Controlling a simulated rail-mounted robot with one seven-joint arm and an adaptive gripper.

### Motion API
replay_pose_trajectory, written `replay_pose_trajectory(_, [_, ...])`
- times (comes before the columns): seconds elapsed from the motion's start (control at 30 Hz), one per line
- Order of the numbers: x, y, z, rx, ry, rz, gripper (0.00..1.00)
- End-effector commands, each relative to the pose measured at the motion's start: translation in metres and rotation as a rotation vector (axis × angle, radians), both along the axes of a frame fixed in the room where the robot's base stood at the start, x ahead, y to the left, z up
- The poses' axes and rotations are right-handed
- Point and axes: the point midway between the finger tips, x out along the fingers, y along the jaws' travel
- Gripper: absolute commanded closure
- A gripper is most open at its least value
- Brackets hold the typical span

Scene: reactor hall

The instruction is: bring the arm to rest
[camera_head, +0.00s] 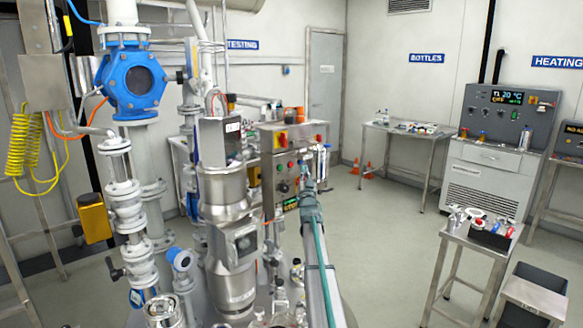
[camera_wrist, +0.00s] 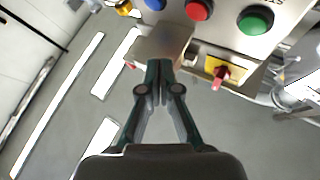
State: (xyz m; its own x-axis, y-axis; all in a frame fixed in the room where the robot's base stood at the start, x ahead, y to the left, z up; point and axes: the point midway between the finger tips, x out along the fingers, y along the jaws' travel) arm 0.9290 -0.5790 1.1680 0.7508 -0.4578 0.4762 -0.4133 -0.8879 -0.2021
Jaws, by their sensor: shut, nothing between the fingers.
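My arm (camera_head: 318,262) reaches up from the bottom middle of the head view. At its far end my gripper (camera_head: 308,188) is in front of the control box (camera_head: 267,170). In the wrist view my gripper (camera_wrist: 160,66) is shut, its dark green fingers together and nothing between them. Its tips overlap the lower edge of the button panel (camera_wrist: 225,40) in the picture. Whether they touch it cannot be told. A red button (camera_wrist: 199,9), a green button (camera_wrist: 255,19) and a red switch on a yellow plate (camera_wrist: 221,76) lie ahead to the right.
Steel vessels and pipes with a blue valve (camera_head: 132,82) stand close on the left of the arm. A small table (camera_head: 462,237) with tools and a dark bin (camera_head: 530,295) stand at the right. The floor (camera_head: 385,235) between is open.

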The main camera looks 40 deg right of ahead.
Motion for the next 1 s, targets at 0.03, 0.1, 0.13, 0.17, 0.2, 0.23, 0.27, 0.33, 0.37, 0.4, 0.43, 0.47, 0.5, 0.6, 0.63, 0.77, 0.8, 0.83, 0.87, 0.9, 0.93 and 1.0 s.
replay_pose_trajectory(0.03, [0.000, 0.000, 0.000, 0.000, 0.000, 0.000, 1.00])
replay_pose_trajectory(0.1, [0.000, 0.000, 0.000, 0.000, 0.000, 0.000, 1.00])
replay_pose_trajectory(0.13, [0.000, 0.000, 0.000, 0.000, 0.000, 0.000, 1.00])
replay_pose_trajectory(0.17, [0.000, 0.000, 0.000, 0.000, 0.000, 0.000, 1.00])
replay_pose_trajectory(0.2, [0.000, 0.000, 0.000, 0.000, 0.000, 0.000, 1.00])
replay_pose_trajectory(0.23, [0.000, 0.000, 0.000, 0.000, 0.000, 0.000, 1.00])
replay_pose_trajectory(0.27, [0.000, 0.000, 0.000, 0.000, 0.000, 0.000, 1.00])
replay_pose_trajectory(0.33, [0.001, 0.000, -0.001, -0.003, 0.007, -0.003, 1.00])
replay_pose_trajectory(0.37, [0.001, -0.001, -0.003, -0.001, 0.016, -0.006, 1.00])
replay_pose_trajectory(0.4, [0.003, -0.002, -0.006, 0.004, 0.035, -0.011, 1.00])
replay_pose_trajectory(0.43, [0.004, -0.004, -0.010, 0.012, 0.054, -0.015, 1.00])
replay_pose_trajectory(0.47, [0.006, -0.005, -0.015, 0.021, 0.078, -0.019, 1.00])
replay_pose_trajectory(0.5, [0.007, -0.007, -0.024, 0.039, 0.117, -0.026, 1.00])
replay_pose_trajectory(0.6, [0.000, -0.006, -0.056, 0.100, 0.258, -0.047, 1.00])
replay_pose_trajectory(0.63, [-0.005, -0.003, -0.073, 0.124, 0.313, -0.053, 1.00])
replay_pose_trajectory(0.77, [-0.026, 0.020, -0.160, 0.226, 0.538, -0.054, 1.00])
replay_pose_trajectory(0.8, [-0.032, 0.030, -0.185, 0.253, 0.597, -0.050, 1.00])
replay_pose_trajectory(0.83, [-0.037, 0.039, -0.205, 0.272, 0.641, -0.045, 1.00])
replay_pose_trajectory(0.87, [-0.042, 0.047, -0.222, 0.290, 0.684, -0.040, 1.00])
replay_pose_trajectory(0.9, [-0.049, 0.060, -0.247, 0.313, 0.741, -0.031, 1.00])
replay_pose_trajectory(0.93, [-0.054, 0.070, -0.264, 0.330, 0.782, -0.025, 1.00])
replay_pose_trajectory(1.0, [-0.069, 0.094, -0.304, 0.367, 0.876, -0.009, 1.00])
